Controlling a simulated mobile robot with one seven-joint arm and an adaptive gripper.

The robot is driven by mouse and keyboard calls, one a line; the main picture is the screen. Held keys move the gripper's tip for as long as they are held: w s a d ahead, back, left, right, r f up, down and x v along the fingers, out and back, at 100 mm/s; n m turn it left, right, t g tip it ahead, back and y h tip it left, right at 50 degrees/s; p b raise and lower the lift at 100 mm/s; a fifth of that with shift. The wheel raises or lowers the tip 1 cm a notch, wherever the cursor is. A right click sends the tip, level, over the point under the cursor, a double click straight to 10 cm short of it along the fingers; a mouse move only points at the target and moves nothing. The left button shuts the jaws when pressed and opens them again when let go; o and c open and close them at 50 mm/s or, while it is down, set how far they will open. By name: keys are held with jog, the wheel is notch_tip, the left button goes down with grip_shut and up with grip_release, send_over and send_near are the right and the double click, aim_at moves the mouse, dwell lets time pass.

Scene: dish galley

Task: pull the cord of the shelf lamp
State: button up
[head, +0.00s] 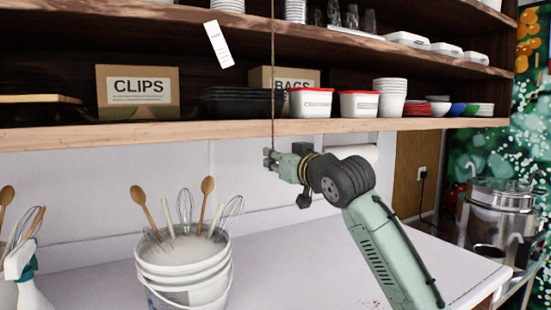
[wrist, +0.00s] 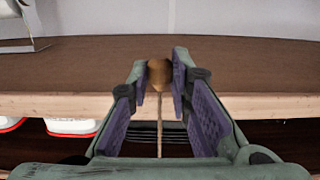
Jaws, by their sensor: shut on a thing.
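A thin cord (head: 273,75) hangs straight down in front of the shelves in the head view and ends at my gripper (head: 270,158). In the wrist view, a small round wooden knob (wrist: 159,74) sits between the fingertips of my gripper (wrist: 160,75), at the end of the cord (wrist: 159,135). My gripper is shut on the knob, just below the lower shelf's front edge. The shelf lamp itself cannot be made out in either view.
The lower shelf (head: 235,130) carries boxes, black trays, white tubs and bowls just above my gripper. A white bucket (head: 185,270) of whisks and spoons stands at lower left on the counter (head: 300,260). A paper roll (head: 352,152) is behind my arm. Steel pots (head: 497,215) stand right.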

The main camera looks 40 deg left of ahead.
jog(key=shift+f, duration=0.1)
dwell(0.8)
jog(key=o, duration=1.1)
jog(key=shift+b+v, duration=0.75)
jog(key=shift+v, duration=3.25)
